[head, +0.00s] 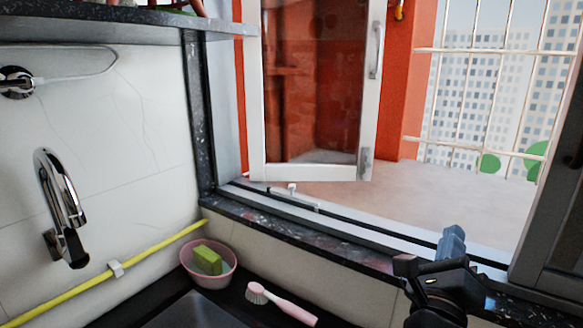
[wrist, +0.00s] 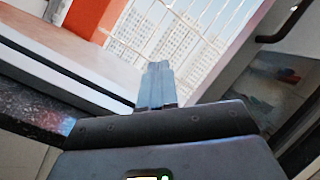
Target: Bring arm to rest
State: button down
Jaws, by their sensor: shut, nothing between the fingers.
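My gripper (head: 453,240) is at the lower right of the head view, raised in front of the window sill. Its two grey-blue fingers are pressed together with nothing between them. In the wrist view the shut fingers (wrist: 156,86) point up the picture toward the window bars. No held object shows in either view.
The dark stone sill (head: 300,228) runs behind my gripper. An open white-framed window sash (head: 315,172) stands over the ledge. A pink bowl (head: 186,262) with a green sponge (head: 207,260) and a pink brush (head: 280,303) lie by the sink (head: 195,312). A faucet (head: 62,200) is at left.

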jog(key=s+a+f+n+g+y, duration=0.1)
jog(key=s+f+n+y, duration=0.3)
jog(key=s+n, duration=0.7)
jog(key=s+a+f+n+g+y, duration=0.1)
jog(key=s+f+n+y, duration=0.3)
jog(key=s+n, duration=0.7)
jog(key=s+a+f+n+g+y, duration=0.1)
jog(key=s+f+n, duration=0.4)
jog(key=s+n, duration=0.6)
jog(key=s+a+y, duration=0.1)
jog(key=s+y, duration=0.1)
jog(key=s, duration=0.7)
jog(key=shift+s+y, duration=0.4)
jog(key=shift+f, duration=0.15)
